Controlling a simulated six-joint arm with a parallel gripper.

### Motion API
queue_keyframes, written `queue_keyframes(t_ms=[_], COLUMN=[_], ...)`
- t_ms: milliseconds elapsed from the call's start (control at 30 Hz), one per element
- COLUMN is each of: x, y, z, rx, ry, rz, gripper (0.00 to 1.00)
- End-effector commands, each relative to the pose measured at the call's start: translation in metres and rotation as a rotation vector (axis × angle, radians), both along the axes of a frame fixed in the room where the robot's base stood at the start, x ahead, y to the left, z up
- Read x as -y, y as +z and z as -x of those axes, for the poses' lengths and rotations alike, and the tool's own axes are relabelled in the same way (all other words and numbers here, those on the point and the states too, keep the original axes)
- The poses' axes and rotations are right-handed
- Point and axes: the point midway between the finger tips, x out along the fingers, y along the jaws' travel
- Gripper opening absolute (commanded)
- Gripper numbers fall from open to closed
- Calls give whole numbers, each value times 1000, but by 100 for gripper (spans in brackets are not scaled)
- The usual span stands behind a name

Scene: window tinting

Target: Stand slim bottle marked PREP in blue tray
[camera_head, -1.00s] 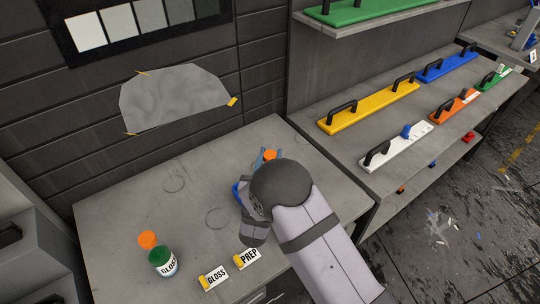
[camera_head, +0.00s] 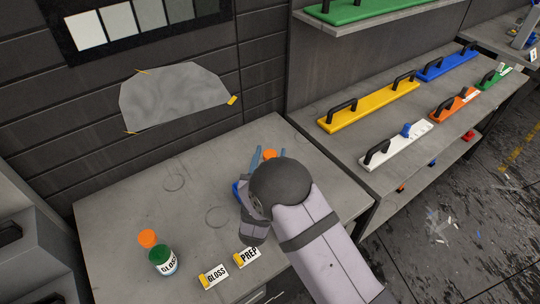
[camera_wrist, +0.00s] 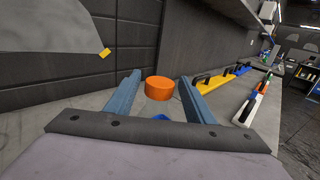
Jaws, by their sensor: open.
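An orange cap (camera_head: 270,154) shows just beyond my gripper in the head view. In the wrist view the orange cap (camera_wrist: 159,88) stands upright between my two open fingers, with a gap on each side. The body and any label under it are hidden, so I cannot read whether it is PREP. The blue tray (camera_head: 236,188) is mostly hidden behind my gripper (camera_head: 264,158); a blue patch (camera_wrist: 161,117) shows low between the fingers. Whether the capped bottle stands inside the tray, I cannot tell. A PREP label (camera_head: 248,257) lies at the table's front.
A green-capped GLOSS bottle (camera_head: 162,262) stands at the front left, with another orange cap (camera_head: 147,239) behind it. A GLOSS label (camera_head: 214,276) lies beside the PREP label. The table's back left is clear. A shelf (camera_head: 380,184) with coloured handled tools is at right.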

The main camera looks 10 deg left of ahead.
Motion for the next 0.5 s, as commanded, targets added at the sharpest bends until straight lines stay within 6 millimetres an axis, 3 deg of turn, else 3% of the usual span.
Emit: queue_keyframes(t_ms=[500], x=[-1], y=[-4], z=[85], rx=[-1], ry=[6], rz=[0], gripper=[49])
